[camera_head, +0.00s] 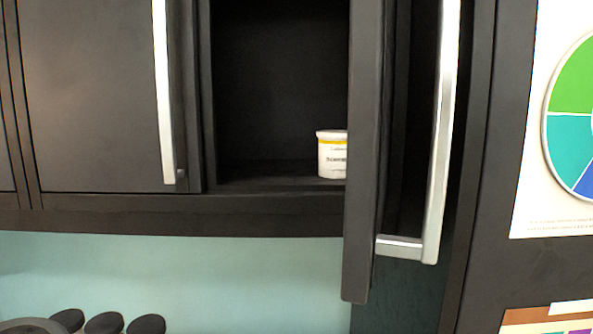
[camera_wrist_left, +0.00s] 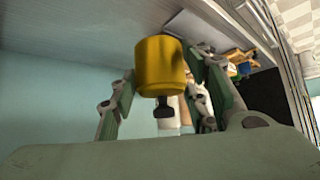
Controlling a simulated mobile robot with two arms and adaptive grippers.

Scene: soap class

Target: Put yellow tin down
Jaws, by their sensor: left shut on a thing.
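In the left wrist view the yellow tin (camera_wrist_left: 162,66) is between the fingers of my left gripper (camera_wrist_left: 165,90). The gripper is shut on it, with the pale green fingers on either side. The surface right under the tin is not clear in this view. The head view shows neither the yellow tin nor either gripper.
In the head view a dark cupboard (camera_head: 275,186) has one door (camera_head: 365,150) swung open towards me, with a long silver handle (camera_head: 440,130). A white tub (camera_head: 332,156) with a yellow band stands inside, partly hidden by the door. Several black round tops (camera_head: 104,323) show below.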

